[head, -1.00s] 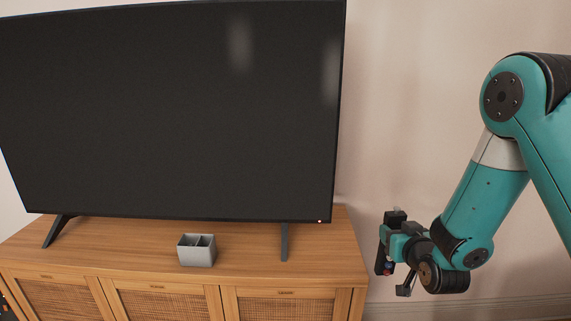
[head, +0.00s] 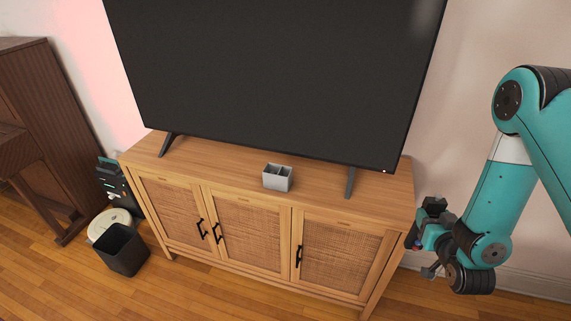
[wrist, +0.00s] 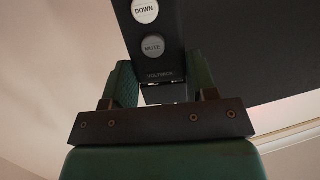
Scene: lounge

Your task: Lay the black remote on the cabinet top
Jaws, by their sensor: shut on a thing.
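The black remote (wrist: 160,48) fills the upper middle of the wrist view, with round buttons marked DOWN and MUTE. My gripper (wrist: 160,84) is shut on it, one green finger on each side. In the head view, my gripper (head: 421,236) is at the right, just off the right end of the cabinet. There the remote (head: 411,235) is a small dark upright strip, partly hidden by the gripper. The wooden cabinet top (head: 225,163) has bare wood in front of the television.
A large television (head: 275,75) stands on the cabinet on two legs (head: 350,182). A grey divided box (head: 278,178) sits near the top's front edge. A black bin (head: 121,250), a round pale thing (head: 108,223) and dark wooden furniture (head: 40,120) stand at left.

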